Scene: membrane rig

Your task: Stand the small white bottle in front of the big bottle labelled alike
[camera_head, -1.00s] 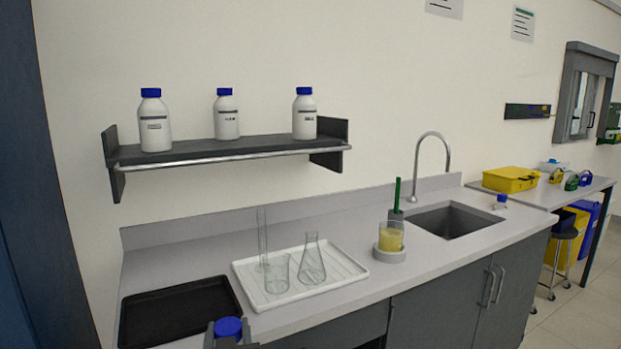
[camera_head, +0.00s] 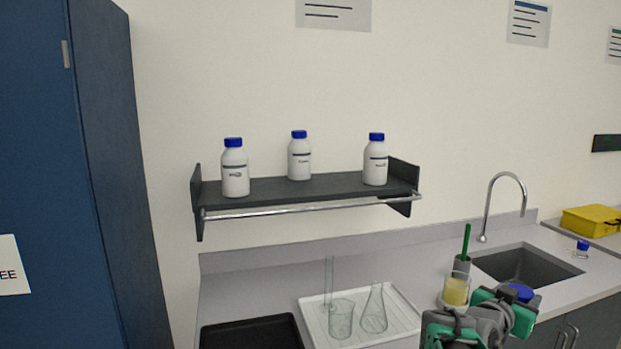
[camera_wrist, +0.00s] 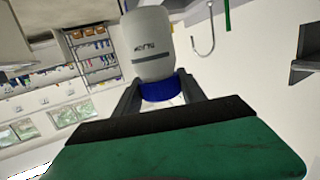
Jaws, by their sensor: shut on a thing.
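My gripper (camera_head: 490,312) is low at the right in the head view, in front of the counter. In the wrist view its two fingers (camera_wrist: 162,92) are shut on the blue cap of the small white bottle (camera_wrist: 145,45). The bottle has a dark band and a small label I cannot read clearly. In the head view only its blue cap (camera_head: 520,292) shows clearly. Three big white bottles with blue caps stand on the wall shelf: left (camera_head: 235,178), middle (camera_head: 299,160) and right (camera_head: 375,165). Their labels are too small to read.
The dark shelf (camera_head: 270,190) has a metal rail (camera_head: 310,207) along its front and raised end panels. Below are a white tray (camera_head: 400,318) with glassware, a black tray (camera_head: 250,335), a beaker of yellow liquid (camera_head: 456,290) and a sink (camera_head: 525,262). A blue cabinet (camera_head: 110,180) stands left.

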